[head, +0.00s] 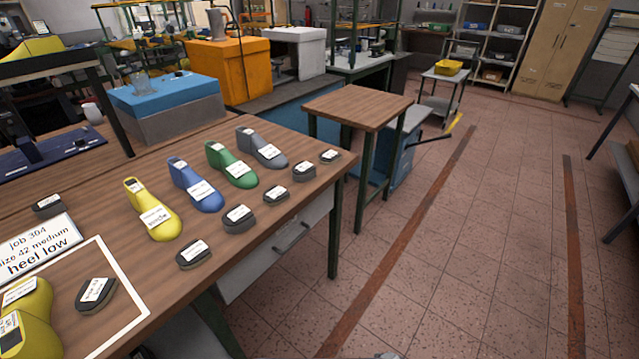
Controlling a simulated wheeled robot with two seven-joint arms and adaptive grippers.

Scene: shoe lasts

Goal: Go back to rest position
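Neither of my grippers shows in the head view. On the wooden bench (110,185), a yellow shoe last (160,222), a blue last (200,197), a green last (236,175) and a grey last (265,155) stand in a slanting row, each with a white label. Several dark labelled heel pieces lie along the bench edge, among them one near the front (194,254) and one behind it (238,219). At the lower left, yellow lasts (38,290) are cut off by the frame. A dark heel piece (97,294) lies inside a white outline.
A small wooden table (358,107) stands beyond the bench. A trolley with a yellow bin (448,67) stands farther back. The tiled floor (470,250) at right is clear.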

